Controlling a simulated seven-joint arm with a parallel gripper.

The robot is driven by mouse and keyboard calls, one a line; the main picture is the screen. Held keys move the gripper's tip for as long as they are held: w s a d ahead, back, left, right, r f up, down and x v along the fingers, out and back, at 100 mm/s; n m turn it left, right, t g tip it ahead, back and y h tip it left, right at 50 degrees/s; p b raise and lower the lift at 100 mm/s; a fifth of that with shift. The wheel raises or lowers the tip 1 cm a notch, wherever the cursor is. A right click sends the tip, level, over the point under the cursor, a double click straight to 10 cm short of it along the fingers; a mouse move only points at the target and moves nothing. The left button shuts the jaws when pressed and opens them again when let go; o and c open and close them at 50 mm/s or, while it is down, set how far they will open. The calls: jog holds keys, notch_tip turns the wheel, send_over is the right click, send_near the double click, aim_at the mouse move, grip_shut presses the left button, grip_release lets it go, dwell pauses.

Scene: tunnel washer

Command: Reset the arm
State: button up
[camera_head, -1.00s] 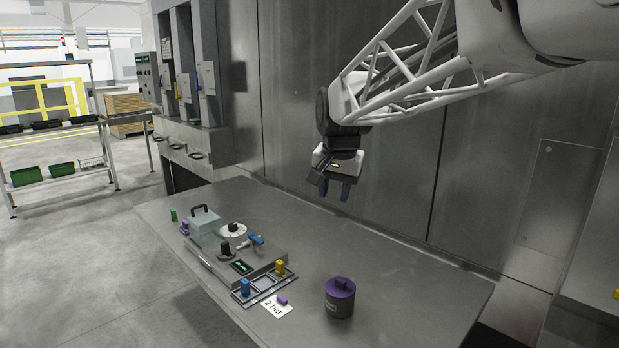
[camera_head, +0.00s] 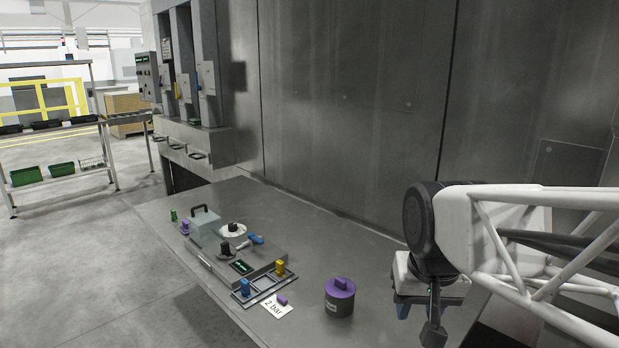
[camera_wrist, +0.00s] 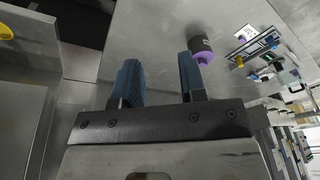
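My gripper (camera_head: 418,312) is at the right of the head view, low beside the right end of the steel table (camera_head: 395,325). My arm reaches in from the right edge. In the wrist view my gripper (camera_wrist: 160,80) shows two blue fingers spread apart with nothing between them. The dark canister with a purple lid (camera_head: 340,297) stands on the table left of my gripper and apart from it. It also shows in the wrist view (camera_wrist: 202,48), just beyond the right finger.
A fixture tray (camera_head: 266,288) with blue and yellow pegs sits on the table, beside a "2 bar" card (camera_head: 277,307). A grey box with a handle (camera_head: 205,221) is farther left. A steel wall (camera_head: 350,110) rises behind. The table's back middle is clear.

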jog(key=s+d+f, duration=0.1)
jog(key=s+f, duration=0.3)
jog(key=s, duration=0.3)
jog(key=shift+s+d+f+n, duration=0.15)
jog(key=shift+d+f+n, duration=0.15)
jog(key=shift+d+n, duration=0.1)
dwell(1.8)
